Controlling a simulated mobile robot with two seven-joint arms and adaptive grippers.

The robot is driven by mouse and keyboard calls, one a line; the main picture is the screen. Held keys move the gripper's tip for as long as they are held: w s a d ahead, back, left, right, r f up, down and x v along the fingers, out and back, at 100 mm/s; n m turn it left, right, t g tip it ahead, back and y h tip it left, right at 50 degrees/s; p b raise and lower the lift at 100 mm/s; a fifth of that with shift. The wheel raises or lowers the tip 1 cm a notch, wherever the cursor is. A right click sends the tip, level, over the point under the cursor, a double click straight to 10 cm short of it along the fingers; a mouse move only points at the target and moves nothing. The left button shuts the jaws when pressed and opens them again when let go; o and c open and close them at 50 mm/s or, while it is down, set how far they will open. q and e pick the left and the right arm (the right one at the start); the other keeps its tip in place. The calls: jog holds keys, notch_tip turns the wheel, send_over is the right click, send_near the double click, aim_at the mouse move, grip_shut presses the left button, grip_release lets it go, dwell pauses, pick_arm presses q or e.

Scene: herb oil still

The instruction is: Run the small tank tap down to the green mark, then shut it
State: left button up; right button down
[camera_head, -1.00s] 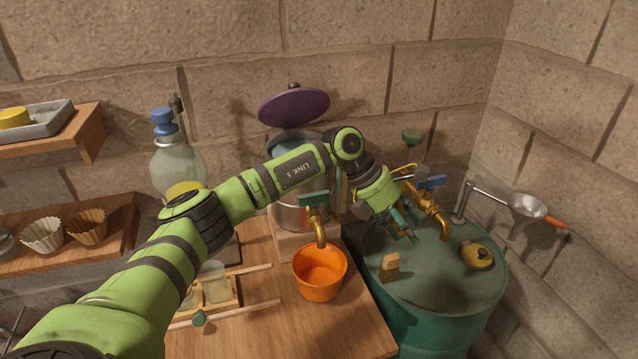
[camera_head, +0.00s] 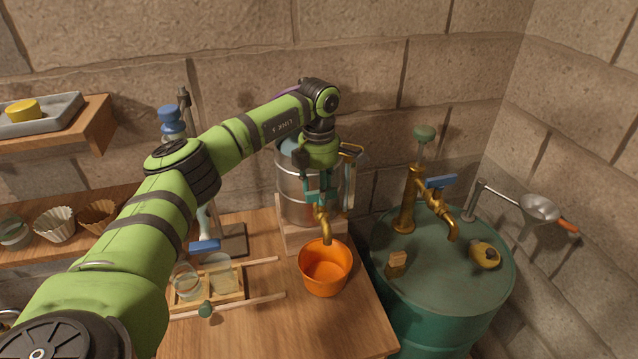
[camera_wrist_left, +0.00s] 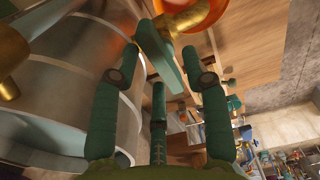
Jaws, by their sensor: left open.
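The small tank (camera_head: 292,185) is a steel cylinder on a wooden stand, partly hidden behind my left arm. Its brass tap (camera_head: 323,226) points down over an orange bucket (camera_head: 325,269). My left gripper (camera_head: 320,192) points down at the tap, open. That view also shows the brass spout (camera_wrist_left: 183,22), the bucket rim (camera_wrist_left: 212,12) and the tank wall (camera_wrist_left: 75,85). A brass-ended gauge (camera_head: 350,165) stands at the tank's right side. I cannot make out a green mark or any flow.
A rack with glass jars (camera_head: 222,275) lies left of the bucket. The table front (camera_head: 300,330) is clear.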

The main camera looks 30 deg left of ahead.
pick_arm(q)
jog(key=shift+f, duration=0.15)
grip_shut()
